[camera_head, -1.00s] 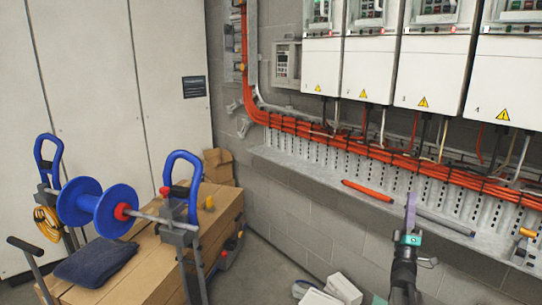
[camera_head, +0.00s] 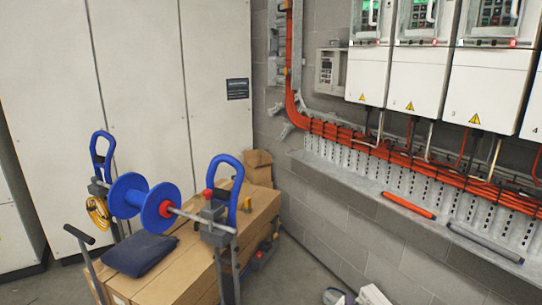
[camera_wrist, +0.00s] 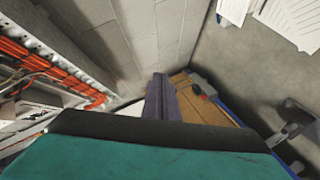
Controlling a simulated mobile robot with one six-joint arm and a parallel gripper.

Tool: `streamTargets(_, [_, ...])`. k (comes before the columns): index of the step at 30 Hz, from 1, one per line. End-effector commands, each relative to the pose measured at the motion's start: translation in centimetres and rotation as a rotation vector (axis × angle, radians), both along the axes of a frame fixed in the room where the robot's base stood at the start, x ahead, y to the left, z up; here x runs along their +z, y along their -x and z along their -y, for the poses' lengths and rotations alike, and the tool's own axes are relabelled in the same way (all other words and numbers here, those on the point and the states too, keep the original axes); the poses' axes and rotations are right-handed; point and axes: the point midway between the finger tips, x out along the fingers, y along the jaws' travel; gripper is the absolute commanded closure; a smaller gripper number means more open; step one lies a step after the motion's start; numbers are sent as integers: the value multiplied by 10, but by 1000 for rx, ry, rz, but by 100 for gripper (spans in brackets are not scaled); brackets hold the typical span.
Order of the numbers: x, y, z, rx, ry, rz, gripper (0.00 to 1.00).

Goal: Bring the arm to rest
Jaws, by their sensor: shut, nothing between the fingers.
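My gripper (camera_wrist: 163,100) shows in the wrist view as purple-grey fingers close together, with the teal and black gripper body below them. It is shut and holds nothing. The fingers appear clear of these things. My arm and gripper are out of the head view.
The wall ledge (camera_head: 330,172) carries an orange rod (camera_head: 409,205) and a grey rod (camera_head: 485,242). White drive cabinets (camera_head: 415,75) and orange cables (camera_head: 350,134) are above it. Papers (camera_wrist: 290,20) lie on the floor.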

Motion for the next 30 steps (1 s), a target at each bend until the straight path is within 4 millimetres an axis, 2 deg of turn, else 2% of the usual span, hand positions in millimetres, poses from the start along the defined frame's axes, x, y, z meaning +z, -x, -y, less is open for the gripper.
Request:
streamTargets(1, [-19,11,-15,11,-33,-58,100])
streamTargets(3, [-45,26,-33,18,-80,-138,100])
streamTargets(8, [-103,70,-67,14,-183,-330,100])
streamTargets(15, [-175,155,-108,-46,-322,-636,100])
streamTargets(22, [-219,246,-126,-176,-428,-914,100])
streamTargets(27, [-234,308,-127,-317,-494,-1096,100])
streamTargets(30, [-236,341,-127,-410,-526,-1192,100])
